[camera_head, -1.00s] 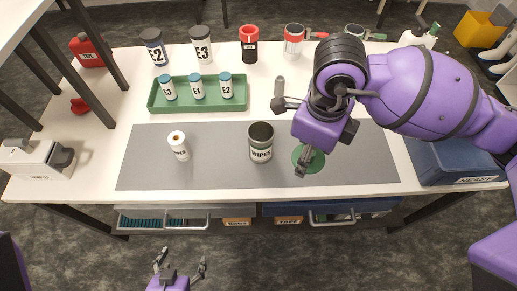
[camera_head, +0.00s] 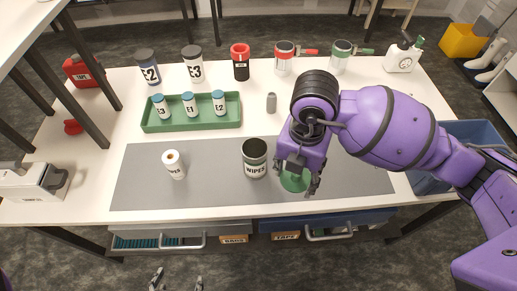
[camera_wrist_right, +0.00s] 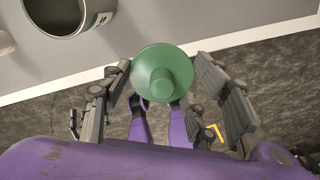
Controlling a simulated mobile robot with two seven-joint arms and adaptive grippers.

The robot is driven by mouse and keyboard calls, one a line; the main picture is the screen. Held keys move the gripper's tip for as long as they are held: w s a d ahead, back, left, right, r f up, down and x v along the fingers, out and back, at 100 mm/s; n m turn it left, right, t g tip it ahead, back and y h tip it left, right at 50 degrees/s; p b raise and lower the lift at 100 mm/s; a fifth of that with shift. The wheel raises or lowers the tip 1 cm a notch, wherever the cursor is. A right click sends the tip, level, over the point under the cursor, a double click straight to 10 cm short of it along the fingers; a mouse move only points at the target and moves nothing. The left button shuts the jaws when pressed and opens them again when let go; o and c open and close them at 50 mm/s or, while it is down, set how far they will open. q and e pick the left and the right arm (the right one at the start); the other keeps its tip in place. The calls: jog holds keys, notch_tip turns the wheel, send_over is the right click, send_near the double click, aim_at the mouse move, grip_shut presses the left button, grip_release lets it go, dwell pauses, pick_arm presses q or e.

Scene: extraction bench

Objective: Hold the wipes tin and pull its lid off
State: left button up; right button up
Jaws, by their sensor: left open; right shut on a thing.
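The wipes tin (camera_head: 255,169) stands upright and open-topped on the grey mat, grey with a green band and a "WIPES" label. Its rim also shows in the right wrist view (camera_wrist_right: 92,24). The green round lid (camera_head: 294,180) is off the tin, to its right; in the right wrist view the lid (camera_wrist_right: 163,73) shows a raised knob. My right gripper (camera_head: 295,178) is shut on the lid, with a finger on either side, apart from the tin. My left gripper (camera_head: 176,282) is open and empty, low at the picture's bottom edge, in front of the bench.
A white paper roll (camera_head: 174,166) stands left of the tin on the grey mat (camera_head: 140,185). Behind are a green tray (camera_head: 195,124) with small bottles and a small grey cylinder (camera_head: 271,103). Larger containers line the back. A blue box (camera_head: 425,183) is at right, partly behind my arm.

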jog(key=w+f, duration=0.3)
jog(key=w+d+f, duration=0.1)
jog(key=w+f, duration=0.2)
jog(key=w, duration=0.1)
jog(key=w+d+f, duration=0.1)
jog(key=w+f, duration=0.2)
jog(key=w, duration=0.1)
jog(key=shift+b, duration=0.4)
notch_tip(320, 180, down, 2)
jog(key=shift+f, duration=0.2)
jog(key=shift+w+f, duration=0.1)
jog(key=shift+f, duration=0.25)
jog(key=shift+f, duration=0.15)
jog(key=o, duration=1.3)
